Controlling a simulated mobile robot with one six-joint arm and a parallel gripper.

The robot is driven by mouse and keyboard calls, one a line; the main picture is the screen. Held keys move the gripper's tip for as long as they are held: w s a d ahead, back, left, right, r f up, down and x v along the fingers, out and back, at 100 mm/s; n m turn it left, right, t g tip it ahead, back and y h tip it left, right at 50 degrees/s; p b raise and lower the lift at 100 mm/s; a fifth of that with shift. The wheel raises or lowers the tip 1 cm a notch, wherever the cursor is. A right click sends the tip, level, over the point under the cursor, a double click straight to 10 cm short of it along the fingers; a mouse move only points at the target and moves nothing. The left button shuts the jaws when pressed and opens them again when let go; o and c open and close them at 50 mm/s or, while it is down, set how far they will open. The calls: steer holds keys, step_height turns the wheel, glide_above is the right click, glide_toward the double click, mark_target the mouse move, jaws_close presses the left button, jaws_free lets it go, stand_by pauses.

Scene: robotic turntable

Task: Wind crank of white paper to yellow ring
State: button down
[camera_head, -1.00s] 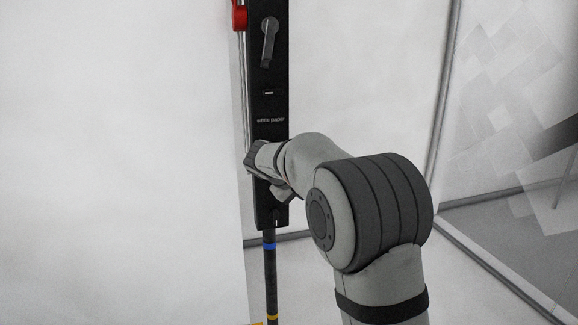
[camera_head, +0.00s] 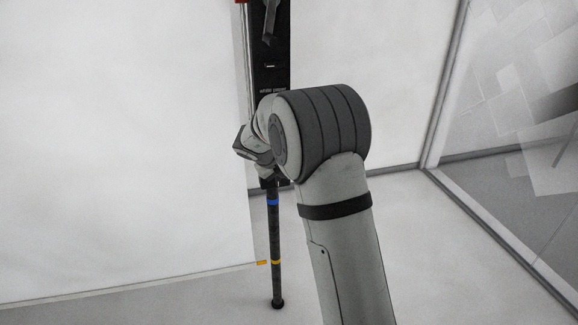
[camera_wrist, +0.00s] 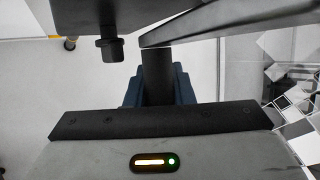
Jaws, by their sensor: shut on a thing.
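The black control panel (camera_head: 272,70) bears a label that reads "white paper" and stands at the right edge of the large white paper (camera_head: 110,130). My gripper (camera_wrist: 158,88) is at the panel's lower part, below the label, shut on a dark crank (camera_wrist: 157,70) that shows between its blue fingers in the wrist view. My arm hides most of this crank in the head view. Below the panel hangs a dark pole (camera_head: 275,230) with a blue ring and a yellow ring (camera_head: 276,262). A yellow tab (camera_head: 261,262) at the paper's lower right corner is about level with the yellow ring.
Another crank handle (camera_head: 269,22) sits higher on the panel, with a red part (camera_head: 241,1) at the top edge. A framed glass wall (camera_head: 510,120) stands at the right. The pale floor (camera_head: 430,260) between is clear.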

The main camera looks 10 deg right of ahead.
steer(key=shift+a, duration=0.25)
steer(key=c, duration=1.4)
jaws_free()
steer(key=shift+w+f, duration=0.1)
steer(key=shift+w, duration=0.05)
steer(key=shift+o, duration=0.7)
steer(key=v, duration=0.8)
steer(key=shift+p, duration=0.3)
steer(key=shift+c, duration=0.4)
